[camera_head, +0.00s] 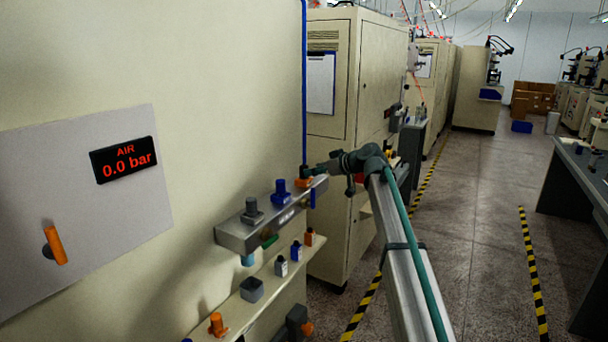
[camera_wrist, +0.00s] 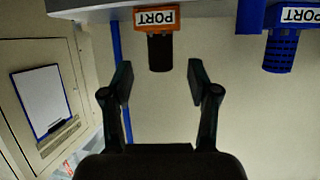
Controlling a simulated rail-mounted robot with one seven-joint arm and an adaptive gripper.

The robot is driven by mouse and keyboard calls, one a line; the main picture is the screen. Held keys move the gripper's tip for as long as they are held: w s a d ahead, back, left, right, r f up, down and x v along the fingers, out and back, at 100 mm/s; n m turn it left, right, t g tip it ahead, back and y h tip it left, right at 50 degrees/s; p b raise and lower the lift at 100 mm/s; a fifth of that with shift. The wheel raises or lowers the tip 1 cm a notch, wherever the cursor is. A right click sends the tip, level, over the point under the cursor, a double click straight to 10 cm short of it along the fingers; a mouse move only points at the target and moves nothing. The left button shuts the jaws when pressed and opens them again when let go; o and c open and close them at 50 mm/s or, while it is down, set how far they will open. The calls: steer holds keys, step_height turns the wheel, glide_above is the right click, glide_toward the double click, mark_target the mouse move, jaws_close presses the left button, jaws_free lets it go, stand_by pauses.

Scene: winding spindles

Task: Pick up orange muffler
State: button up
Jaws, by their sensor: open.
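In the wrist view an orange port block (camera_wrist: 173,19) labelled PORT holds a dark cylinder (camera_wrist: 160,53); the view appears upside down. The orange block also shows in the head view (camera_head: 303,183) at the right end of the grey manifold (camera_head: 236,236). My gripper (camera_wrist: 160,74) is open and empty, its fingertips to either side of the cylinder's free end, with gaps on both sides. In the head view my gripper (camera_head: 322,168) is near the manifold's right end. A loose orange part (camera_head: 217,325) stands on the shelf; I cannot tell which part is the orange muffler.
A blue port fitting (camera_head: 281,192) and a grey one (camera_head: 252,212) stand on the manifold. The blue one is beside the orange block in the wrist view (camera_wrist: 282,50). The shelf (camera_head: 235,306) below holds several small parts. A blue tube (camera_head: 304,80) runs down close by.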

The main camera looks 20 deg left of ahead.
steer(key=shift+p+x, duration=1.3)
steer(key=shift+x, duration=1.7)
steer(key=shift+d+f, duration=0.1)
steer(key=shift+f, duration=0.05)
steer(key=shift+c, duration=0.2)
steer(key=c, duration=1.1)
